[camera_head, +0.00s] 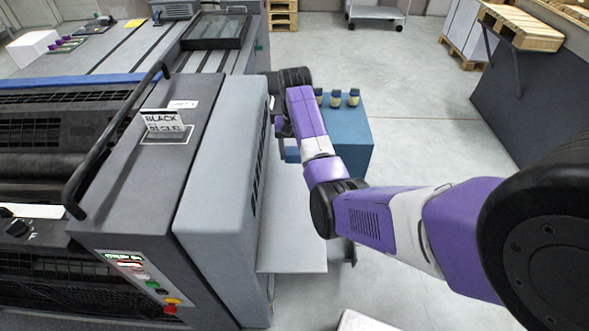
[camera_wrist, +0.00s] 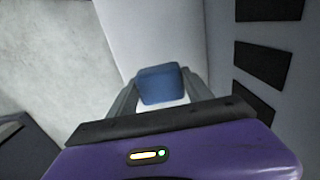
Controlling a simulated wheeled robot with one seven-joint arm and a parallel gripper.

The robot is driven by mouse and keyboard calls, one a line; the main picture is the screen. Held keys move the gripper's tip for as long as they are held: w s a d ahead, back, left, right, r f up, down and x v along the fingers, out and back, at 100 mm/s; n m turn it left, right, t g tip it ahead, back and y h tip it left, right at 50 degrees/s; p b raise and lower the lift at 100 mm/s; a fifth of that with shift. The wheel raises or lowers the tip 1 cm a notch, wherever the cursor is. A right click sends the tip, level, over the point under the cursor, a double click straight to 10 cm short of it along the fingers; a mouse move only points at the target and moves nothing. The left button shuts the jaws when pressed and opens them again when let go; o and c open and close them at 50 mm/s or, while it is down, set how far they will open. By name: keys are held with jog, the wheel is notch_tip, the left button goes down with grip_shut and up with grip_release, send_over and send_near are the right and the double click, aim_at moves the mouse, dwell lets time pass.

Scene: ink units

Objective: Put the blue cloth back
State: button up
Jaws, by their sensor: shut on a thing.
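The blue cloth (camera_wrist: 160,83) looks like a small folded block in the wrist view. It sits between the two grey fingers of my gripper (camera_wrist: 161,92), which is shut on it. In the head view my purple arm reaches to the right side of the grey press. My fingers and the cloth cannot be made out there, hidden by the arm and the machine.
The press's grey side cover (camera_head: 222,165) has dark vent slots, which show close on the right in the wrist view (camera_wrist: 262,62). A blue cabinet (camera_head: 346,150) with several small bottles (camera_head: 336,98) stands behind my arm. A pale flat panel (camera_head: 291,245) juts from the press. Open floor lies right.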

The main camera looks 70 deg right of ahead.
aim_at(295, 174)
jog(key=shift+f, duration=3.25)
jog(key=shift+f, duration=0.1)
jog(key=o, duration=1.3)
notch_tip(295, 174, up, 12)
jog(key=shift+r, duration=0.15)
jog(key=shift+s, duration=0.1)
